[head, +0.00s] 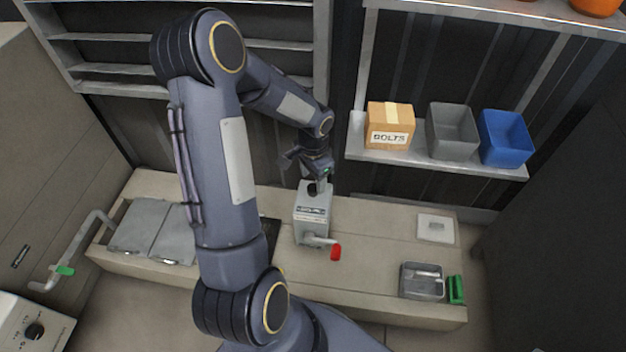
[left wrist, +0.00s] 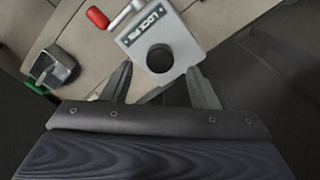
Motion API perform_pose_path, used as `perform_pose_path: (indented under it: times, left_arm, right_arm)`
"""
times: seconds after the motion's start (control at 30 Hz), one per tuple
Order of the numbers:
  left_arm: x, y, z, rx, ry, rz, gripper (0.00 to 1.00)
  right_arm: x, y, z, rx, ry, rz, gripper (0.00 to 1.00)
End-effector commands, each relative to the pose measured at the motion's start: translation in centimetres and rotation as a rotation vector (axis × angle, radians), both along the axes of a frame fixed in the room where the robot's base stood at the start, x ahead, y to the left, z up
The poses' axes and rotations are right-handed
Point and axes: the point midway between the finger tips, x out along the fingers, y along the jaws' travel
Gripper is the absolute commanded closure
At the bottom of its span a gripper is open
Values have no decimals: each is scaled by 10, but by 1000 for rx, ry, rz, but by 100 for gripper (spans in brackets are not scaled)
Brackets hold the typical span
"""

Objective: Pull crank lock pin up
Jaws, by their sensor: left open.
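The grey pump box (head: 312,210) stands upright on the bench, with a crank ending in a red handle (head: 336,252) at its front. In the left wrist view the box top (left wrist: 165,35) carries a label that seems to read "LOCK PIN" and a round black pin knob (left wrist: 160,58). The red handle (left wrist: 97,17) also shows there. My left gripper (head: 318,180) is above the box; in the left wrist view its open fingers (left wrist: 160,85) are on either side of the knob's near side, with nothing held. Whether they touch the box is unclear. My right gripper is not seen.
A shelf at the back right holds a bolts box (head: 390,126), a grey bin (head: 452,130) and a blue bin (head: 505,138). A grey tray (head: 422,281) and a green object (head: 455,289) are at the bench's right end. Bare bench (head: 380,240) lies right of the pump box.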

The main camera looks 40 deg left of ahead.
Motion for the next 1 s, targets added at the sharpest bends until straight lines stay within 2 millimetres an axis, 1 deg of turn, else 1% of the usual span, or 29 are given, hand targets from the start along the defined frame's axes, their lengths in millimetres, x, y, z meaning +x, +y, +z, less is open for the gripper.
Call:
perform_pose_path:
  times: [0.03, 0.1, 0.23, 0.4, 0.87, 0.93, 1.0]
  left_arm:
    - [1, 0, 15, 2, -5, 0, 46]
    - [1, 0, 26, 1, -3, 0, 46]
    - [1, 0, 40, 1, -2, 0, 46]
    - [0, 0, 46, 0, -1, 0, 46]
    - [0, 0, 45, 0, -1, 0, 46]
    - [0, -1, 48, 0, -5, 3, 46]
    - [-3, -3, 58, -2, -19, 16, 46]
  right_arm:
    - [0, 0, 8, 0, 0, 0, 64]
    - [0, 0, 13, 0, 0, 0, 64]
    - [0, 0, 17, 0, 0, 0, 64]
    - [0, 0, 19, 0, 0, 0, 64]
    - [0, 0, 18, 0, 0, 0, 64]
    - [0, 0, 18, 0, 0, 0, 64]
    - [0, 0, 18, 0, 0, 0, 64]
